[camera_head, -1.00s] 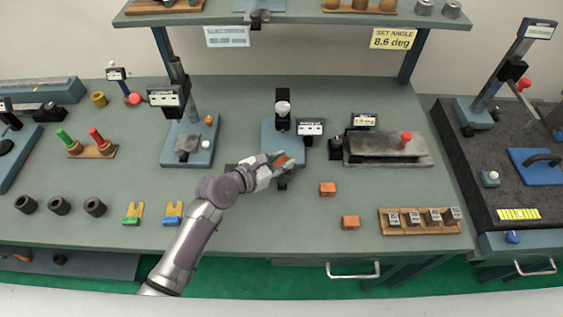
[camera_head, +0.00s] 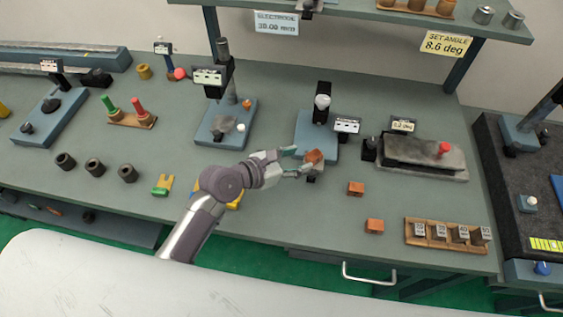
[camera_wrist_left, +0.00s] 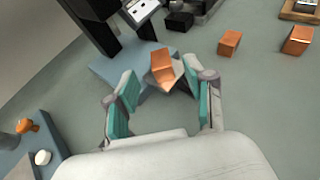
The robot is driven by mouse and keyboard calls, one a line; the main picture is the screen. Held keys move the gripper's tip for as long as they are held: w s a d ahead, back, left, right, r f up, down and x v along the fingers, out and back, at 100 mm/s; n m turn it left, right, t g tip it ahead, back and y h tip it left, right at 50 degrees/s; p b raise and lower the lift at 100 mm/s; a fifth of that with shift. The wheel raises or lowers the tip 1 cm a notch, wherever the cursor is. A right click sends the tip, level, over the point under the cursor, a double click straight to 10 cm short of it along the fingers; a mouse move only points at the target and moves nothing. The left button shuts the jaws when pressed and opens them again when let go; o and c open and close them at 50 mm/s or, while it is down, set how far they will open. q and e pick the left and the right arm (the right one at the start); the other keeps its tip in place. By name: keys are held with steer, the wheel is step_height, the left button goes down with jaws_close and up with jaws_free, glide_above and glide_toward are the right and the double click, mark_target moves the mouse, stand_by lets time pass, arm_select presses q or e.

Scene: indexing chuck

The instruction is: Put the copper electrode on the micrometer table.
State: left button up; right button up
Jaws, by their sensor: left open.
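A copper electrode block (camera_head: 315,157) sits at the front of the micrometer stand, on what looks like its small table (camera_head: 314,172). The stand has a blue base (camera_head: 318,128), a black column and a small display (camera_head: 347,125). My left gripper (camera_head: 300,161) is open just left of this block. In the left wrist view the block (camera_wrist_left: 163,68) is at the mouth of the open fingers (camera_wrist_left: 168,82), with gaps on both sides. The contact under the block is partly hidden. My right gripper is not in view.
Two other copper blocks (camera_head: 356,188) (camera_head: 374,226) lie on the bench to the right. A rack of grey blocks (camera_head: 446,234) stands at the front right. A second gauge stand (camera_head: 225,122) is left of the gripper. A sign (camera_head: 276,22) reads ELECTRODE 30.00 mm.

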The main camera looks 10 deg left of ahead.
arm_select(q)
steer(key=v, duration=0.5)
steer(key=shift+s+a+r, duration=0.15)
steer(key=shift+s+a, duration=0.1)
